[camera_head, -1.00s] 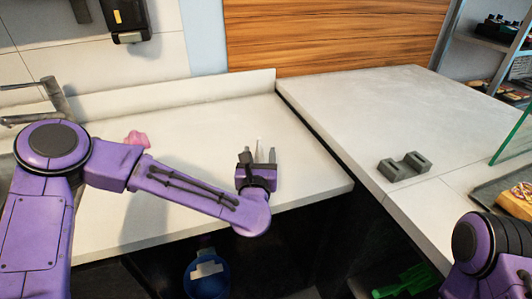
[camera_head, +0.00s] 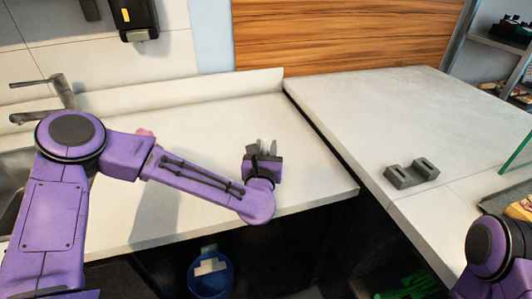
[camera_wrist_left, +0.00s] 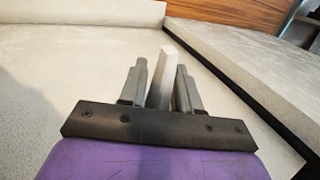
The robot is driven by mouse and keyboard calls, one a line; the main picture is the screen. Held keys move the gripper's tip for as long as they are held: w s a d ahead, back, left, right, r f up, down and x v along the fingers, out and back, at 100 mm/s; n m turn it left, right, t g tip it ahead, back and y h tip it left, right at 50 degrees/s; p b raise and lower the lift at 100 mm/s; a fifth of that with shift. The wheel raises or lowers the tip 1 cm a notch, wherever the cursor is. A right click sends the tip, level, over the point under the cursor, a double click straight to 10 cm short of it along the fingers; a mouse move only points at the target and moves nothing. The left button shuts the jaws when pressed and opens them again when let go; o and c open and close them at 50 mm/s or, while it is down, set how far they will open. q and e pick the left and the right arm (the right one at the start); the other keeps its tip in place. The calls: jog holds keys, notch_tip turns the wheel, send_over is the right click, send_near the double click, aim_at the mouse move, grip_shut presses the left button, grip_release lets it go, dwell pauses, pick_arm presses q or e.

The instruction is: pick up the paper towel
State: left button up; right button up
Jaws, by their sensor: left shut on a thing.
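My left gripper (camera_head: 266,147) is over the light counter (camera_head: 210,130), near its right end, with its fingers pointing to the back. In the left wrist view, a slim pale piece (camera_wrist_left: 165,72) stands between the fingers of my left gripper (camera_wrist_left: 160,82). It looks like the paper towel, and the gripper is shut on it. In the head view it is small and mostly hidden by the fingers. Whether it still touches the counter cannot be told. My right gripper is out of view; only part of my right arm shows at the lower right.
A pink object (camera_head: 145,133) is partly hidden behind my left arm. A faucet (camera_head: 63,92) stands at the left. A dark grey block (camera_head: 411,173) sits on the right counter (camera_head: 390,110), beyond a gap. A blue bin (camera_head: 210,275) is below. The counter around the gripper is clear.

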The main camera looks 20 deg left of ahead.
aim_at(265, 143)
pick_arm(q)
jog(key=r, duration=0.2)
jog(key=r+p, duration=0.1)
jog(key=shift+s+d+r+p, duration=0.1)
jog(key=shift+s+r+p, duration=0.1)
jog(key=shift+r+p, duration=0.15)
jog(key=s+d+r+p, duration=0.1)
jog(key=s+d+r, duration=0.4)
jog(key=s+r, duration=0.3)
jog(key=s, duration=0.4)
jog(key=shift+s+r+p, duration=0.35)
dwell(0.5)
